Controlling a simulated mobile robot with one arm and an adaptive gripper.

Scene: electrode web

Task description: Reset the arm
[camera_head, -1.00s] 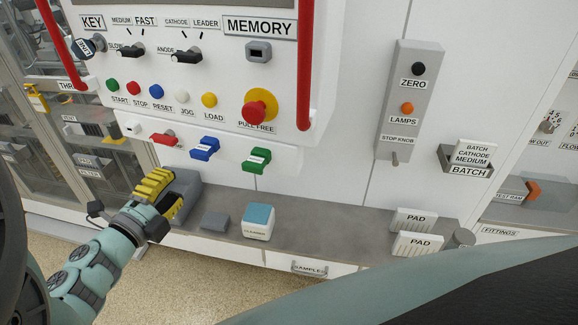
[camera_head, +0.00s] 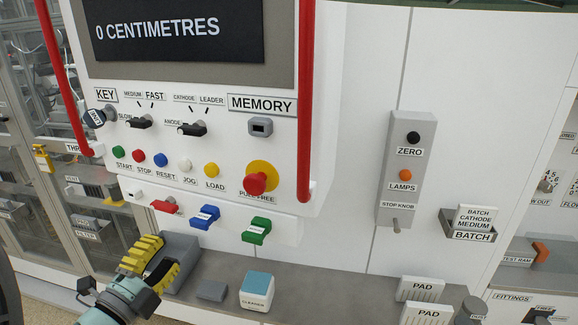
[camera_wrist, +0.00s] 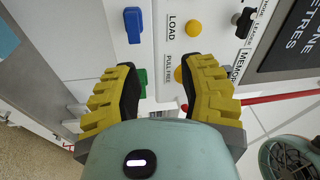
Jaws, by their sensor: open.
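My gripper (camera_head: 160,270) has yellow ribbed fingers and is at the lower left in the head view, in front of the grey block on the ledge and below the control panel. In the wrist view my gripper (camera_wrist: 160,85) is open with nothing between its fingers. Past the fingertips in that view lie the green key (camera_wrist: 139,83), the blue key (camera_wrist: 132,25) and the panel face with its LOAD label. My teal arm reaches in from the bottom left in the head view.
The panel carries a row of buttons, a red stop knob (camera_head: 255,183) and two red rails (camera_head: 305,100). On the ledge (camera_head: 330,290) stand a cleaner box (camera_head: 257,290), a small grey block (camera_head: 212,290) and PAD blocks (camera_head: 420,290). A batch card holder (camera_head: 468,234) is at the right.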

